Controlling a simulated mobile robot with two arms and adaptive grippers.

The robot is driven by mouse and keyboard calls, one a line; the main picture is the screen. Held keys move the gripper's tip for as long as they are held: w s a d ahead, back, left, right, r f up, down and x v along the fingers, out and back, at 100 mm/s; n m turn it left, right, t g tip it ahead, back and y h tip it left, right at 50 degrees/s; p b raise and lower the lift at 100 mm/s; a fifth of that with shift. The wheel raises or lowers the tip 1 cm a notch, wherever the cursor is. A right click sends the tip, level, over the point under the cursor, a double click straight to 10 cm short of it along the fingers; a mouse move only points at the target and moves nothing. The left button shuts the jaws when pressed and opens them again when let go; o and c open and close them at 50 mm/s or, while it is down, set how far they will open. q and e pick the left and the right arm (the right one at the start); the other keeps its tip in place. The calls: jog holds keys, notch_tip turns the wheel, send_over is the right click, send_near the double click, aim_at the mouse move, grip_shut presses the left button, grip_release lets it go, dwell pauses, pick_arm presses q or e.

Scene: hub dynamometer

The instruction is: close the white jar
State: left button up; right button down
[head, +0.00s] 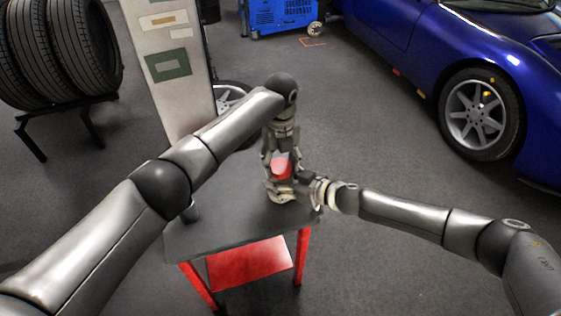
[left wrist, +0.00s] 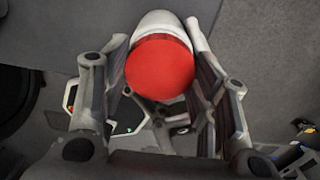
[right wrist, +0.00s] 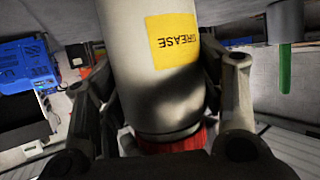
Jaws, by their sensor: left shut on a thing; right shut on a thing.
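The white jar (right wrist: 155,60) has a yellow label reading GREASE, which appears upside down in the right wrist view. Its red lid (left wrist: 160,66) is at the jar's mouth end and also shows in the head view (head: 282,169). I cannot tell whether it is fully seated. My left gripper (head: 281,160) comes down from above, shut with its fingers on either side of the red lid. My right gripper (head: 290,190) comes in low from the right and is shut on the jar's body. The fingers hide much of the jar in the head view.
The jar is over a small dark-topped table (head: 235,235) with red legs. A dark holder (right wrist: 285,22) with a green rod is beside the jar. A white panel (head: 172,75) and a tyre rack (head: 70,110) are behind at left; a blue car (head: 450,60) is at right.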

pick_arm(q)
jog(key=m, duration=0.6)
jog(key=shift+m, duration=0.4)
jog(key=m, duration=0.3)
jog(key=shift+w+d+r, duration=0.15)
jog(key=shift+d+r, duration=0.1)
jog(key=shift+d, duration=0.1)
jog(key=shift+a+f+m, duration=0.15)
jog(key=shift+a+m, duration=0.1)
jog(key=shift+m, duration=0.55)
jog(key=o, duration=0.6)
jog(key=shift+f, duration=0.1)
jog(key=shift+o, duration=0.2)
jog(key=shift+a, duration=0.1)
jog(key=shift+r, duration=2.25)
